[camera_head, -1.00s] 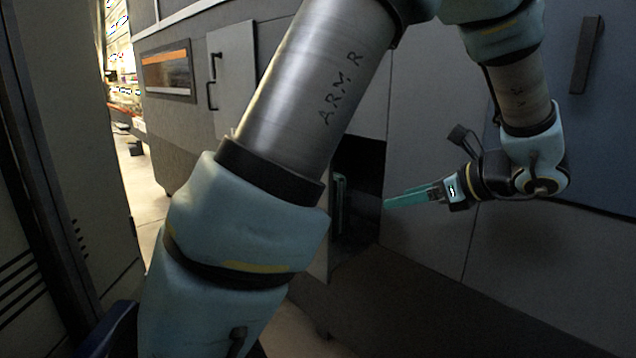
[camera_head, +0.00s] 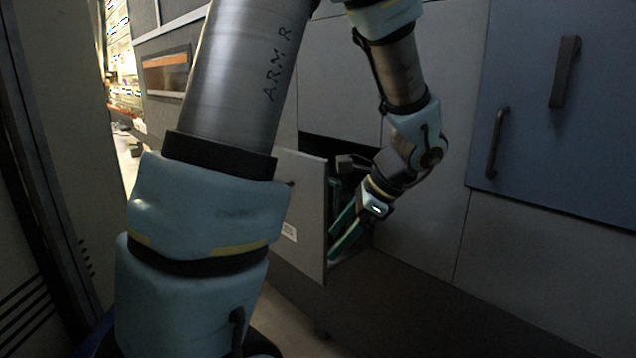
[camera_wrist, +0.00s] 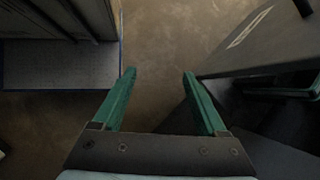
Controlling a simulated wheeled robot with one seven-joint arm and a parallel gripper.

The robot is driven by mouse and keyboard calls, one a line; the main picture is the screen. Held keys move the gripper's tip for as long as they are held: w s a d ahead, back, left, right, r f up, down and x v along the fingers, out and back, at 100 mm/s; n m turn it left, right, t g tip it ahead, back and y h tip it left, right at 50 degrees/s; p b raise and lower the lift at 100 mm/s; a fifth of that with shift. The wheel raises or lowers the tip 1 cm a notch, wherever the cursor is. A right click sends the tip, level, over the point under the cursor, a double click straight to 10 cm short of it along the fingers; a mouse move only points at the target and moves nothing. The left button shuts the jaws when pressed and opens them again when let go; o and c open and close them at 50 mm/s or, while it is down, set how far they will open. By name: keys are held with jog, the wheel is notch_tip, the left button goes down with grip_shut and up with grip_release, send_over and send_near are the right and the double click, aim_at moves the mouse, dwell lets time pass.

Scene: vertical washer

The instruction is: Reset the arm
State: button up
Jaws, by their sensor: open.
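My gripper (camera_head: 332,245) is at the centre of the head view. Its two green fingers point down and to the left, close to a grey pulled-out panel (camera_head: 305,215). In the wrist view my gripper (camera_wrist: 159,75) is open, with its green fingers apart and only brown floor between them. I cannot tell from the head view whether the fingers touch the panel. My arm is bent, its large silver link crossing the left half of the head view.
The panel stands out from a grey cabinet front, beside a dark opening (camera_head: 340,150). In the wrist view, a panel with a white mark (camera_wrist: 225,50) lies right of the fingers. A blue door (camera_head: 560,110) with dark handles is at the right. Floor (camera_wrist: 165,35) shows ahead of the fingers.

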jog(key=s+a+n+h+p, duration=0.3)
jog(key=a+n+h, duration=0.3)
jog(key=n, duration=1.1)
jog(key=a, duration=0.4)
jog(key=shift+s+a+r+g+h+p, duration=0.3)
jog(key=shift+a+r+p, duration=0.05)
jog(key=shift+r, duration=0.05)
jog(key=shift+c, duration=0.3)
